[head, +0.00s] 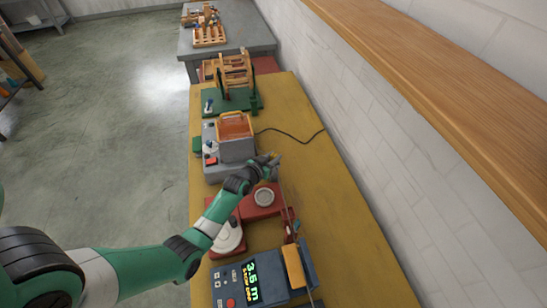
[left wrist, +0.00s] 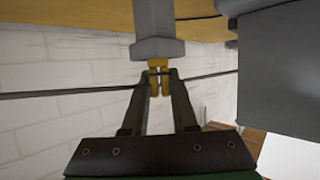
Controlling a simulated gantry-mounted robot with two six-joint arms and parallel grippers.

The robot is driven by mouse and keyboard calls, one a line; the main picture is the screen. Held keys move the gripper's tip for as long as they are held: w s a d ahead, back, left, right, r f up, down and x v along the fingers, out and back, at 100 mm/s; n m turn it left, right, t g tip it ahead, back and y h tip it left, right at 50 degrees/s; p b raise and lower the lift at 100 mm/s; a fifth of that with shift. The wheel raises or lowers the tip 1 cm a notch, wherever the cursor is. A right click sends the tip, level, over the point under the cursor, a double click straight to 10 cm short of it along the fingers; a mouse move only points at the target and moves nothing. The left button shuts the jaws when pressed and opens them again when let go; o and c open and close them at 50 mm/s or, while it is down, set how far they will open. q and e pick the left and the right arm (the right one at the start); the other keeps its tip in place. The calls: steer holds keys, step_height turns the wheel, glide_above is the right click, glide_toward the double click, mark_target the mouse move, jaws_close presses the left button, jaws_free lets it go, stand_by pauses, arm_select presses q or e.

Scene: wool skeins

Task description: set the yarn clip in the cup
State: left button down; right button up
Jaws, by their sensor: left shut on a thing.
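My left gripper (left wrist: 159,78) is shut on the small yellow yarn clip (left wrist: 160,86), which sits between its fingertips. A dark strand (left wrist: 220,77) runs sideways across the picture at the clip. A grey tapered part (left wrist: 158,48) meets the clip just beyond the fingertips; I cannot tell whether it belongs to the clip. In the head view the left gripper (head: 270,159) is over the bench, beyond the round pale cup (head: 264,197), apart from it. The cup stands on a red base (head: 262,211). My right gripper is not in view.
A grey machine with an orange-topped box (head: 235,135) stands just left of the gripper. A white round dish (head: 228,238) and a blue meter (head: 250,285) stand nearer. A green stand (head: 230,101) is farther off. The yellow bench (head: 335,235) is clear on the right, by the wall.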

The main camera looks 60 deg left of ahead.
arm_select(q)
steer(key=c, duration=0.7)
jaws_free()
steer(key=shift+r+p, duration=0.15)
steer(key=shift+p, duration=0.15)
steer(key=shift+s+d+r, duration=0.15)
steer(key=shift+s+r, duration=0.05)
steer(key=shift+s, duration=0.05)
steer(key=p+v, duration=0.4)
steer(key=v, duration=0.7)
steer(key=shift+s, duration=0.15)
